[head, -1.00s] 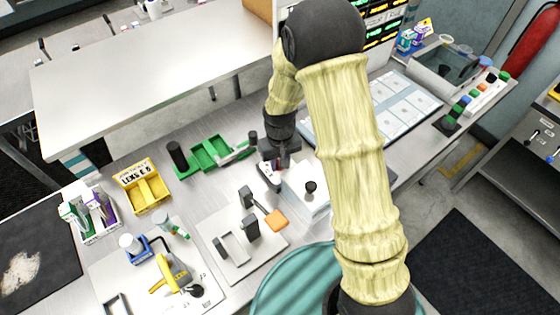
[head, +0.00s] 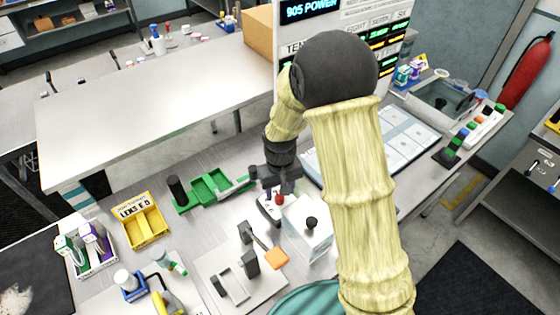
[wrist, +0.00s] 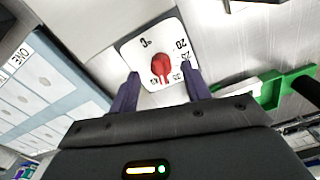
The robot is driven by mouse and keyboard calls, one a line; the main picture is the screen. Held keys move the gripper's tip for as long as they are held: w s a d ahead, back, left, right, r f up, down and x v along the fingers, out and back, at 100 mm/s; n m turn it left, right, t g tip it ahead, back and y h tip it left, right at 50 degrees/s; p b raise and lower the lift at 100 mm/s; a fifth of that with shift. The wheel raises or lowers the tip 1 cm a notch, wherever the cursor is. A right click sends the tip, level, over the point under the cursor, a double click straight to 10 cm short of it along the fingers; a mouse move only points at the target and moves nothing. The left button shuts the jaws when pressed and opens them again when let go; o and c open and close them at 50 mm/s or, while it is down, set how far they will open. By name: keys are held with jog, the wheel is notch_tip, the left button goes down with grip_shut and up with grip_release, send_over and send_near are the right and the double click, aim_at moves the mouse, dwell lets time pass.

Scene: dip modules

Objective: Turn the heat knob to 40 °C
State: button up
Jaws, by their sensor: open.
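The red heat knob (wrist: 162,66) sits on a white dial plate (wrist: 140,47) marked °C, with 20 legible and smaller numbers around the lower edge. Its narrow end points toward the gripper side of the dial in the wrist view; the exact reading is too small to tell. The knob also shows in the head view (head: 279,198), beside the white box with a black knob. My gripper (wrist: 162,75) is open. Its two purple fingers stand on either side of the knob in the picture, apart from it. In the head view my gripper (head: 281,186) is just above the dial.
The white box (head: 308,240) stands immediately right of the dial. A green tray (head: 210,187) lies to the left and a grey plate with dark posts (head: 228,287) in front. A yellow bin (head: 145,228) is farther left. A blue-edged panel (head: 405,150) lies behind my arm.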

notch_tip(320, 180, up, 14)
jog(key=b, duration=0.1)
jog(key=shift+r, duration=0.2)
dwell(0.4)
jog(key=s+d+f+m+t, duration=0.1)
jog(key=s+d, duration=0.3)
jog(key=s+d+f+m, duration=0.1)
jog(key=s+d+f, duration=0.1)
jog(key=s+d, duration=0.2)
jog(key=s+d+f+m+t, duration=0.1)
jog(key=s+d, duration=0.3)
jog(key=d, duration=0.1)
jog(key=shift+s+d+f+m+t, duration=0.15)
jog(key=shift+d+f+m+t, duration=0.15)
jog(key=shift+f+m, duration=0.1)
jog(key=shift+a, duration=0.1)
dwell(0.4)
